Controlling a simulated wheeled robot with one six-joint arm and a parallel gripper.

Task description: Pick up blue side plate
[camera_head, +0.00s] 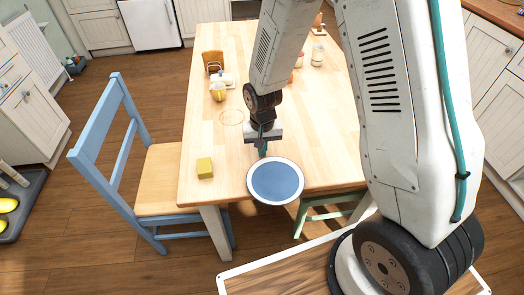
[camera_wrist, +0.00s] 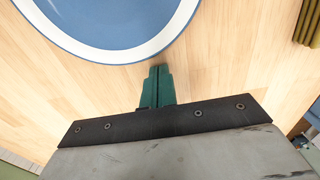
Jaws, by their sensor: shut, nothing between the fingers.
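The blue side plate (camera_head: 275,181) has a white rim and lies on the wooden table (camera_head: 215,135), at its near edge. In the wrist view the plate (camera_wrist: 110,20) shows at the top left, cut off by the frame. My gripper (camera_head: 263,152) points down just behind the plate's far rim in the head view. Its green fingers are shut with nothing between them. In the wrist view the fingertips (camera_wrist: 159,70) are just outside the white rim, and I cannot tell whether they touch it.
A yellow block (camera_head: 205,168) sits left of the plate. A yellow cup (camera_head: 218,92), a wooden holder (camera_head: 212,62) and jars (camera_head: 318,55) stand farther back. A blue chair (camera_head: 125,165) is at the left, and a green stool (camera_head: 325,212) is below the near edge.

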